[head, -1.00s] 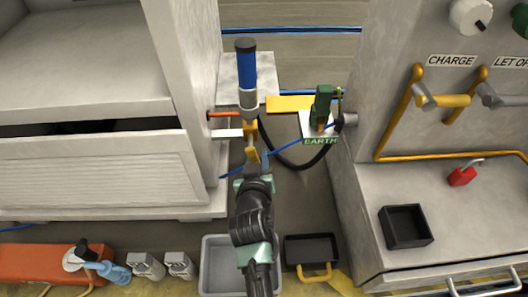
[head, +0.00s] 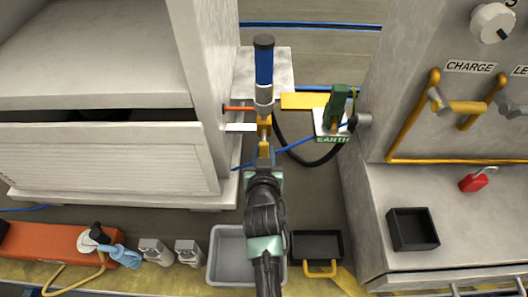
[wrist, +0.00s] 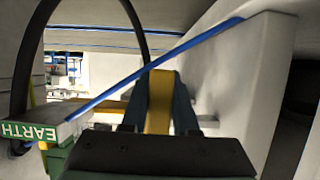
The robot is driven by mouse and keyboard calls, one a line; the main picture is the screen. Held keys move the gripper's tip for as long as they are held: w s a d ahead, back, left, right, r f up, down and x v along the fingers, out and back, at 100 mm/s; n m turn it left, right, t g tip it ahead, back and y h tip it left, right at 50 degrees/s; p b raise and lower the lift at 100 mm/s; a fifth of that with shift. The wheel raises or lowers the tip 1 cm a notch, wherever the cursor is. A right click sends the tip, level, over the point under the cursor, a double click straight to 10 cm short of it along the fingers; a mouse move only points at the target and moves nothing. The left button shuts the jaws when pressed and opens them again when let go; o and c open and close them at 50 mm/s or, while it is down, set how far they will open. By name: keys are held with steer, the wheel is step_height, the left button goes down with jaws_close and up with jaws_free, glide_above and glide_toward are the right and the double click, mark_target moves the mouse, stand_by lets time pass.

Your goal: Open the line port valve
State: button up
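A blue and grey cylinder (head: 264,70) stands upright on a pale block, with a yellow handle (head: 264,126) hanging below it. This is the only likely line port valve part I see; no label on it is readable. My gripper (head: 264,152) is at the lower end of the yellow handle. In the wrist view, the handle (wrist: 160,100) lies between my gripper's two dark blue fingers (wrist: 161,108), with no clear gap on either side. The handle's far end and the finger contact faces are partly hidden.
A green clamp (head: 336,106) with an EARTH label and black cable is right of the handle. A blue line (head: 300,143) crosses near my fingers. A white cabinet wall (head: 205,90) is close left, the CHARGE panel (head: 430,30) right. Trays (head: 318,246) lie below.

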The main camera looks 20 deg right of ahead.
steer(key=o, duration=0.5)
steer(key=shift+c, duration=0.2)
steer(key=shift+s+a, duration=0.1)
steer(key=p+v, duration=0.3)
steer(key=v, duration=0.9)
steer(key=shift+s+r, duration=0.25)
steer(key=shift+s, duration=0.05)
